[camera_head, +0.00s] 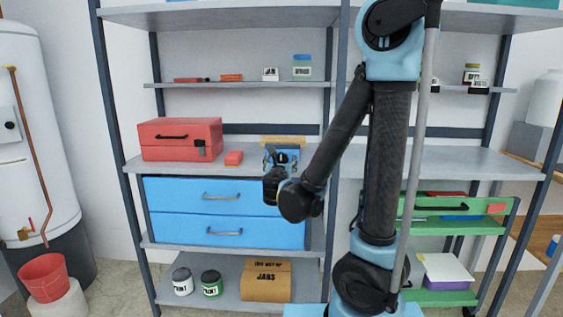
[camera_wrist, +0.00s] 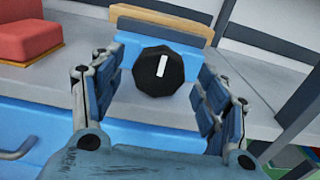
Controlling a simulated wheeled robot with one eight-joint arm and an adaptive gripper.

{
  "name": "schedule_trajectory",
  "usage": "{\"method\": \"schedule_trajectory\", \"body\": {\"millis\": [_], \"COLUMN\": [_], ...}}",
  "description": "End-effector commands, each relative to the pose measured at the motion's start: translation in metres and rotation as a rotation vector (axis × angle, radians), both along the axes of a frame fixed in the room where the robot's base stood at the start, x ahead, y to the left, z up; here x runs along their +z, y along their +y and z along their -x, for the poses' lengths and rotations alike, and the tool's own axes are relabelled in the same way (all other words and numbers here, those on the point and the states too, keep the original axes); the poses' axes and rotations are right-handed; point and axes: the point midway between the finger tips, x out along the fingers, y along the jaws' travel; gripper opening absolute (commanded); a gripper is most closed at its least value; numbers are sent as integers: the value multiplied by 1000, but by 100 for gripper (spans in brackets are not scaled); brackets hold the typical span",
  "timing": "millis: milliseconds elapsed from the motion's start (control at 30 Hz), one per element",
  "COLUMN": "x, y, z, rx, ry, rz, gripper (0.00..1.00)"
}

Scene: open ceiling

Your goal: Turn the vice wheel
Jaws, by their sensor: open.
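The vice wheel (camera_wrist: 158,71) is a black faceted knob with a white bar mark, seen in the wrist view. In the head view my gripper (camera_head: 280,160) is in front of the vice. Nothing is held.
Blue drawers (camera_head: 225,211) are below the shelf. A shelf post stands close to the right. A green cart (camera_head: 459,222) is at the right, and a red bucket (camera_head: 45,277) at the left.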

Motion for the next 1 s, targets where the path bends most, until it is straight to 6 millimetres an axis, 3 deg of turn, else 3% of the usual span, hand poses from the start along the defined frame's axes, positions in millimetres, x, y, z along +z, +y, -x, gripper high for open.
{"method": "schedule_trajectory", "body": {"millis": [300, 667, 867, 1000], "x": [0, 0, 0, 0], "y": [-1, -1, -1, -1], "z": [-29, -33, -33, -33], "rx": [-1, 0, 0, -1], "ry": [0, 0, 0, 0], "rz": [0, 0, 0, 0], "gripper": [68, 68, 28, 25]}}
